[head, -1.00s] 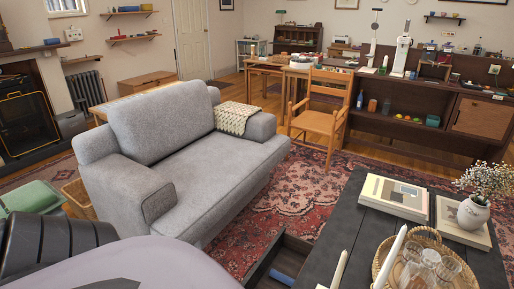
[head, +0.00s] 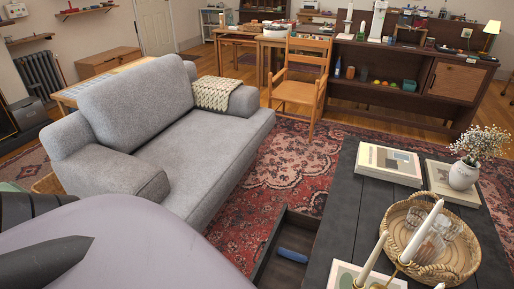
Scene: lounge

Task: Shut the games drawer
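An open drawer (head: 268,262) sticks out from the left side of the dark coffee table (head: 338,212), low over the patterned rug. A blue object (head: 293,255) lies inside it. The near part of the drawer is cut off by the bottom edge of the head view and by my own body. I cannot tell from here whether this is the games drawer. Neither of my grippers shows in the head view.
The grey sofa (head: 165,135) stands left of the drawer, with red rug (head: 285,172) between. The table carries books (head: 388,163), a white flower vase (head: 463,175), a wicker tray (head: 395,218) and candles (head: 425,229). A wooden chair (head: 297,88) stands beyond.

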